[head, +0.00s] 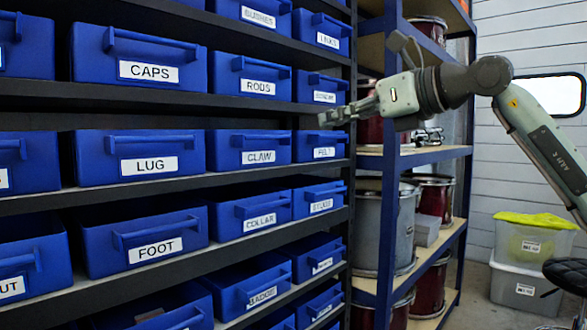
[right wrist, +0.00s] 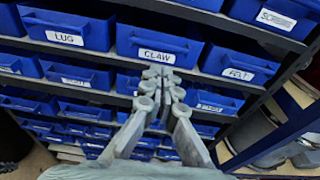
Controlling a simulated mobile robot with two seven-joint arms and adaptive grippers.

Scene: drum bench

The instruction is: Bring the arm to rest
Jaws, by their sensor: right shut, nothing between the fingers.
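My right gripper (head: 334,116) reaches in from the right in the head view, with its fingers pointing left toward the rack of blue bins. Its fingers are shut together and hold nothing. In the right wrist view the closed fingers (right wrist: 161,78) point at the front of the CLAW bin (right wrist: 160,46). In the head view the CLAW bin (head: 250,148) sits in its shelf row to the left of the fingertips. I cannot tell from these views whether there is contact, but a gap shows in the head view. My left gripper is not in view.
Dark shelves hold several labelled blue bins, among them CAPS (head: 140,58), LUG (head: 140,155) and FELT (head: 320,147). A blue-framed rack (head: 388,200) with drums stands behind my right arm. Stacked clear crates (head: 527,262) stand at the far right.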

